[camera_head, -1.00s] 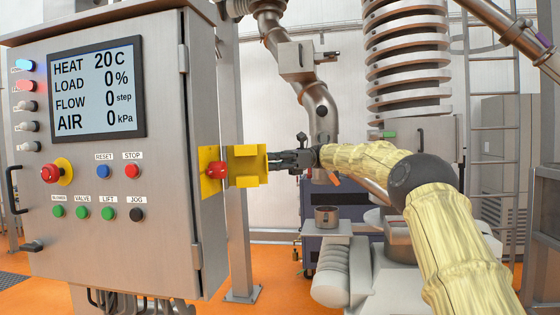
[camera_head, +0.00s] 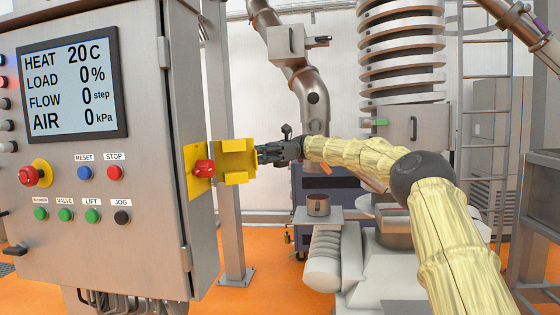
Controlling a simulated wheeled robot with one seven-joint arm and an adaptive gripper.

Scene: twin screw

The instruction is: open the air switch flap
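The yellow air switch flap (camera_head: 236,177) stands out to the right of its yellow mounting plate (camera_head: 194,153) on the cabinet's right side. The red switch knob (camera_head: 203,168) is uncovered between the plate and the flap. My dark gripper (camera_head: 262,153) is at the flap's right edge, with its fingertips pointing left. It looks very close to or touching that edge; I cannot tell which. The fingers are small and overlap, so I cannot tell whether they are open, shut or holding the flap.
The grey control cabinet (camera_head: 140,230) with a display and buttons fills the left. A metal post (camera_head: 229,225) stands behind the flap. Pipes, a spiral column (camera_head: 400,55) and machinery (camera_head: 330,255) stand behind and below my arm. Orange floor (camera_head: 266,262) shows between.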

